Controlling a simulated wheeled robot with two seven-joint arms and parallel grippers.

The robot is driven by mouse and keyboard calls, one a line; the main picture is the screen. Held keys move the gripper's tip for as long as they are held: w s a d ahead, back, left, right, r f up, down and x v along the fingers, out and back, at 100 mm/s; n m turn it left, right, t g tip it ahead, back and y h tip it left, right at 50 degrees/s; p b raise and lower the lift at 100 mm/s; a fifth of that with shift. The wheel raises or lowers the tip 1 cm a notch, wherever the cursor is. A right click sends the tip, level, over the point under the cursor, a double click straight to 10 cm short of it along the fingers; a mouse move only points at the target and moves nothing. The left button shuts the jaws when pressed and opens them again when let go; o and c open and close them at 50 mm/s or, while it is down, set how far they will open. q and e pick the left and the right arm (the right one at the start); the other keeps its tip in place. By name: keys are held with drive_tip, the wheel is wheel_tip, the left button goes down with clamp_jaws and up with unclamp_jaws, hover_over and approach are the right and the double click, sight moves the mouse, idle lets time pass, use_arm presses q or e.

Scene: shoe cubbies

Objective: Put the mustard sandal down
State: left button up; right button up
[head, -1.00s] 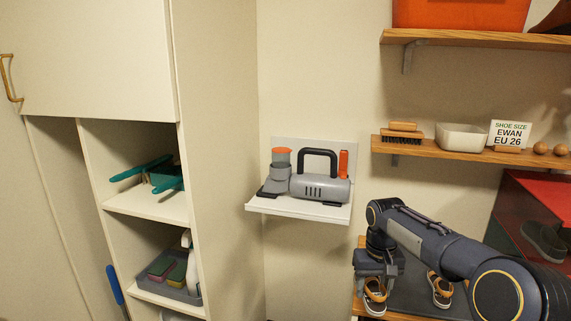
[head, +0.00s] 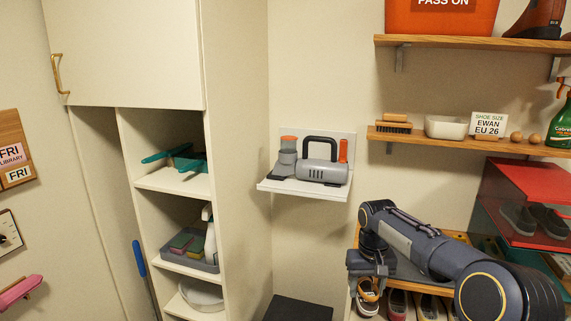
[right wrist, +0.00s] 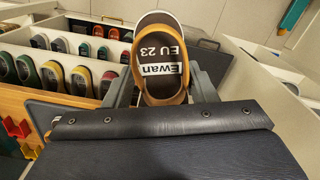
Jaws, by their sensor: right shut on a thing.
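The mustard sandal (right wrist: 160,50) fills the top middle of the right wrist view. It has a mustard rim and a dark insole with a white "Ewan" label and "EU 23". My right gripper (right wrist: 162,88) is shut on it, one finger on each side. In the head view, my right gripper (head: 370,272) is low and right of centre, with the sandal (head: 368,290) hanging below it, partly hidden. I cannot tell whether the sandal touches anything beneath. My left gripper is not in view.
Several shoes (head: 398,304) sit low beside the sandal. The right wrist view shows rows of shoes in cubbies (right wrist: 60,68) at the left. A small white wall shelf (head: 305,187) with a grey device and an open cupboard (head: 172,182) stand to the left.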

drive_tip(key=shift+s+f, duration=0.2)
drive_tip(key=shift+s, duration=0.4)
drive_tip(key=shift+s+f, duration=0.15)
drive_tip(key=shift+s, duration=0.2)
wheel_tip(320, 180, down, 2)
drive_tip(key=shift+w+f, duration=0.1)
drive_tip(key=shift+f, duration=0.1)
drive_tip(key=s+f, duration=1.2)
drive_tip(key=s, duration=0.1)
drive_tip(key=shift+s+f, duration=0.1)
